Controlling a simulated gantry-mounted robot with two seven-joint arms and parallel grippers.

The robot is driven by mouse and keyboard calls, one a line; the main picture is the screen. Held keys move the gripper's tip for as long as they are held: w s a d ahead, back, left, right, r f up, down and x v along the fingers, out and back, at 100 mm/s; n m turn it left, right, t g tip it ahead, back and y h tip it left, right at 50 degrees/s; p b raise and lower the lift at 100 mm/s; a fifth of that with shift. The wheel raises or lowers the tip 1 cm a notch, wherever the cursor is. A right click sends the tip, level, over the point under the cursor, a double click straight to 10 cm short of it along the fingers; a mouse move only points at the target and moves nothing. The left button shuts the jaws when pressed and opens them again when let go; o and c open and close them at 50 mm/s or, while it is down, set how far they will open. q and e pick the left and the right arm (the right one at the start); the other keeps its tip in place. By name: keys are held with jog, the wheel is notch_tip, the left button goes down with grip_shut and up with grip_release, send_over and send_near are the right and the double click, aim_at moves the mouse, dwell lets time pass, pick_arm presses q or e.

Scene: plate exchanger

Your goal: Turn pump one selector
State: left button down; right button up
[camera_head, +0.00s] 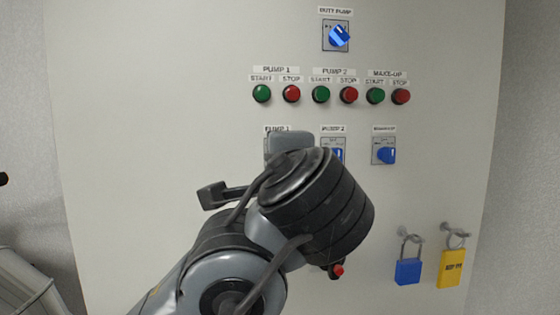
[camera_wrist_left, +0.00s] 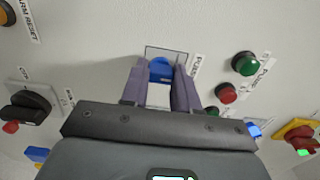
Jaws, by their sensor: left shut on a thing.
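The pump 1 selector is a blue knob on a square plate, seen in the left wrist view (camera_wrist_left: 160,70). My left gripper (camera_wrist_left: 162,78) has its two fingers on either side of this knob and is shut on it. In the head view the selector's knob is hidden behind my left wrist, below the PUMP 1 label (camera_head: 278,129). My left arm comes in from the lower left, and its fingertips are hidden there. My right gripper is not in view.
The pump 2 selector (camera_head: 338,155) is partly hidden just right of my wrist. The make-up selector (camera_head: 386,155) is further right. Green and red buttons line the row above, with the duty pump selector (camera_head: 339,36) higher. A blue padlock (camera_head: 408,271) and yellow padlock (camera_head: 451,268) hang lower right.

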pick_arm(q)
jog(key=c, duration=0.8)
grip_release()
jog(key=shift+c, duration=0.2)
jog(key=s+d+b, duration=0.1)
jog(key=s+b, duration=0.2)
jog(key=s, duration=0.7)
jog(key=shift+s+d, duration=0.25)
jog(key=shift+s, duration=0.1)
